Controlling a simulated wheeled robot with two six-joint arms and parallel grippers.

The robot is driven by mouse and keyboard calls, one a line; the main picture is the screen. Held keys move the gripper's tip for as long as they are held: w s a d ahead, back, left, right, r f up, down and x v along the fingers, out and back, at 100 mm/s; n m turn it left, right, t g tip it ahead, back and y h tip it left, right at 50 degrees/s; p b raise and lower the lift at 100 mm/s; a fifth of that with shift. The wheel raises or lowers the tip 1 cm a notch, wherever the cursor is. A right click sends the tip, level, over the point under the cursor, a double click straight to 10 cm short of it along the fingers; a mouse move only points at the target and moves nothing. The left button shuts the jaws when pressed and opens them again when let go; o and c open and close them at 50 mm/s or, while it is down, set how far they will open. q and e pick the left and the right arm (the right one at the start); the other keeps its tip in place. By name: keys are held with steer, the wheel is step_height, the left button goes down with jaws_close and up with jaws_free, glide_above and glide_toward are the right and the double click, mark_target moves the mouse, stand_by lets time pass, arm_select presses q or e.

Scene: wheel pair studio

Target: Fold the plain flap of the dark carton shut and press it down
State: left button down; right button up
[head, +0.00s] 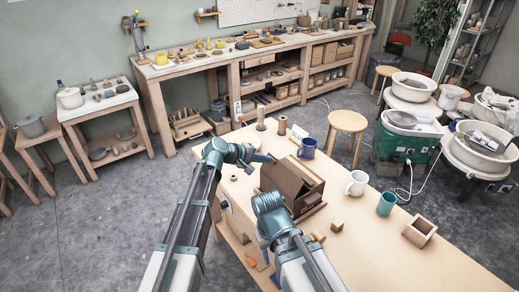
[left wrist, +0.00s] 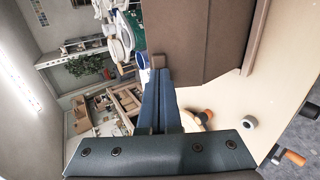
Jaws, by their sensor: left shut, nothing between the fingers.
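The dark brown carton (head: 296,184) stands on the light wooden table, with a panel sloping up at its top. I cannot tell which flap is the plain one. My left gripper (head: 266,157) is shut and empty at the carton's far left top edge. In the left wrist view its closed fingers (left wrist: 159,82) lie right beside a brown carton panel (left wrist: 195,35); I cannot tell whether they touch it. My right arm stands in front of the carton and hides part of its near left side; its fingers do not show.
A blue mug (head: 307,148) stands behind the carton. A white mug (head: 356,184), a teal cup (head: 386,204) and an open wooden box (head: 419,232) stand to the right. A small wooden block (head: 337,225) lies in front. The table's right front is clear.

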mark_target(273, 157)
arm_select(q)
steer(key=w+d+g+y+p, duration=0.1)
steer(key=p, duration=0.1)
steer(key=w+d+g+y+p, duration=0.1)
steer(key=y+p, duration=0.1)
steer(key=shift+d+r, duration=0.15)
steer(key=shift+d, duration=0.05)
steer(key=shift+w+d+f+g+y+p, duration=0.35)
steer(key=shift+d+g+y+p, duration=0.25)
steer(key=shift+y+p, duration=0.15)
steer(key=shift+w+d+f+g+y+b, duration=0.25)
steer(key=shift+w+d+f+g+y, duration=0.1)
steer(key=shift+d+f+y, duration=0.25)
steer(key=shift+w+d+f+g+y+b, duration=0.25)
steer(key=shift+d+f+g+y, duration=0.25)
steer(key=shift+f, duration=0.3)
arm_select(e)
steer(key=shift+r, duration=3)
arm_select(q)
steer(key=shift+s+a+r, duration=0.1)
steer(key=shift+a+r, duration=0.05)
arm_select(e)
steer(key=shift+r, duration=0.15)
arm_select(q)
steer(key=shift+r+p, duration=0.7)
steer(key=shift+p, duration=0.2)
arm_select(e)
steer(key=shift+r, duration=0.7)
